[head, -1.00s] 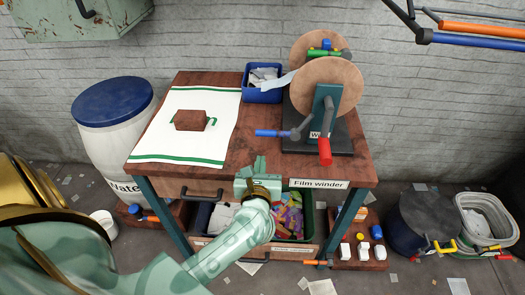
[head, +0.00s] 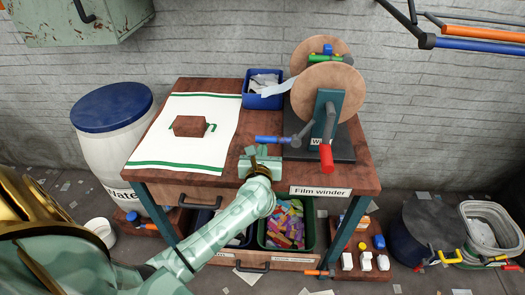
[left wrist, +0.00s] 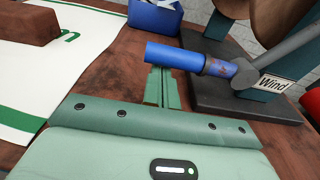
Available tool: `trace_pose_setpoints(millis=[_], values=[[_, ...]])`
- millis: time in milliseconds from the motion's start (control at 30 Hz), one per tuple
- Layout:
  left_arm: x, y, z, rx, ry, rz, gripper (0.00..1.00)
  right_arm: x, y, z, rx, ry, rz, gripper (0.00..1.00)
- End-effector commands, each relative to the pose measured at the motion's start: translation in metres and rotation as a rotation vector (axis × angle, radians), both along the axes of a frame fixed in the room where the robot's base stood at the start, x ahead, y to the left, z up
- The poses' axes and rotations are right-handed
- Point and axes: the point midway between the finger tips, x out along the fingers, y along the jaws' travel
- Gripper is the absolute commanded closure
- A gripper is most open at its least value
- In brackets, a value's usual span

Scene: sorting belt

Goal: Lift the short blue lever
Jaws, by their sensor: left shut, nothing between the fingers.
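The short blue lever (head: 272,139) sticks out to the left from the film winder's dark base, near its grey crank arm. It also shows close up in the left wrist view (left wrist: 178,57), lying level with a worn, rusty patch near its right end. My left gripper (head: 262,152) is just in front of and below the lever in the head view. Its fingers (left wrist: 163,85) are shut and empty, and their tips reach to the lever's near side. I cannot tell whether they touch it. My right gripper is not in view.
The winder (head: 328,88) has a red-handled crank (head: 326,158). A blue bin (head: 264,101) stands behind the lever. A brown block (head: 190,126) rests on a white cloth (head: 165,165). The bench top (head: 215,180) is clear around the gripper.

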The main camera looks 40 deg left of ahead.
Motion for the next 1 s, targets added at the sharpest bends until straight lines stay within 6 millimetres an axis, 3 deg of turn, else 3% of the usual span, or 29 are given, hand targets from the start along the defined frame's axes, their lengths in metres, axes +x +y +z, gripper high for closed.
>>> trace_pose_setpoints(millis=[667, 1000], values=[[-0.001, 0.001, 0.013, 0.093, 0.055, 0.000, 1.00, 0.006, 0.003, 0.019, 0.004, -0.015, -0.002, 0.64], [-0.001, 0.001, 0.039, 0.261, 0.156, 0.000, 1.00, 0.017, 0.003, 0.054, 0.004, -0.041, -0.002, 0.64]])
